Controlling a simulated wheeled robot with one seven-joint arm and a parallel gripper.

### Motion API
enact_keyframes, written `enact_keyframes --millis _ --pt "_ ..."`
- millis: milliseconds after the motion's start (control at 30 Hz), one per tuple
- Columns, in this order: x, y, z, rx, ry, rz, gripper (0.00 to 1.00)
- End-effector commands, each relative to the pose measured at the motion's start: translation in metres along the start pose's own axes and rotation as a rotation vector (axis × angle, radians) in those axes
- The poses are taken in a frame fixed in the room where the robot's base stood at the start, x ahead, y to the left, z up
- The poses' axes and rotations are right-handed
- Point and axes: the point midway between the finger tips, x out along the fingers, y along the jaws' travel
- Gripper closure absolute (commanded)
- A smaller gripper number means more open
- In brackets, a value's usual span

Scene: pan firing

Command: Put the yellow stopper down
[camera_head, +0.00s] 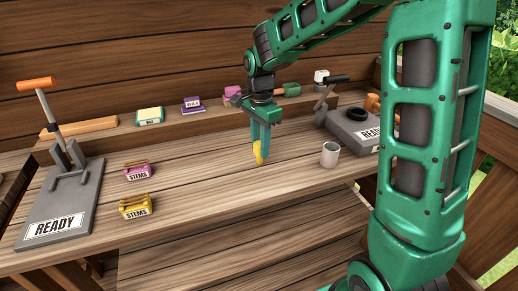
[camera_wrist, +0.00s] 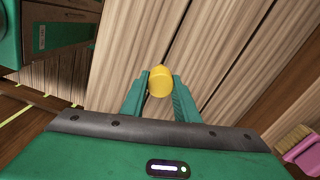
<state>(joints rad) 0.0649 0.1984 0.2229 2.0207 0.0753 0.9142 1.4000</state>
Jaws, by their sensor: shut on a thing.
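The yellow stopper (camera_head: 258,152) is held between the fingertips of my gripper (camera_head: 261,150), over the middle of the wooden bench. In the wrist view the stopper (camera_wrist: 160,82) shows as a round yellow end between the two green fingers of my gripper (camera_wrist: 160,88). The fingers are shut on it. The stopper is at or just above the planks; I cannot tell whether its lower end touches the wood.
A white cup (camera_head: 329,155) stands right of my gripper. Pink (camera_head: 138,171) and yellow (camera_head: 136,206) STEMS boxes stand to the left. Grey READY lever devices stand at far left (camera_head: 65,200) and right (camera_head: 350,128). Bare planks (camera_head: 210,185) lie around the gripper.

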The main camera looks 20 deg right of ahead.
Motion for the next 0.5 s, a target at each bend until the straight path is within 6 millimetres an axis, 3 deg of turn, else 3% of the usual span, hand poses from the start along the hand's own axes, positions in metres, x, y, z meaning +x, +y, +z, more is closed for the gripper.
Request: enact_keyframes --millis 100,433,467,500 --pt "0.0135 0.0005 0.0003 0.0 0.0 0.002 1.0" --pt "0.016 0.0 0.0003 0.0 0.0 0.0 1.0" --pt "0.0163 -0.0001 0.0003 0.0 0.0 -0.001 0.7" --pt "0.016 -0.0001 0.0003 0.0 0.0 -0.001 0.6"
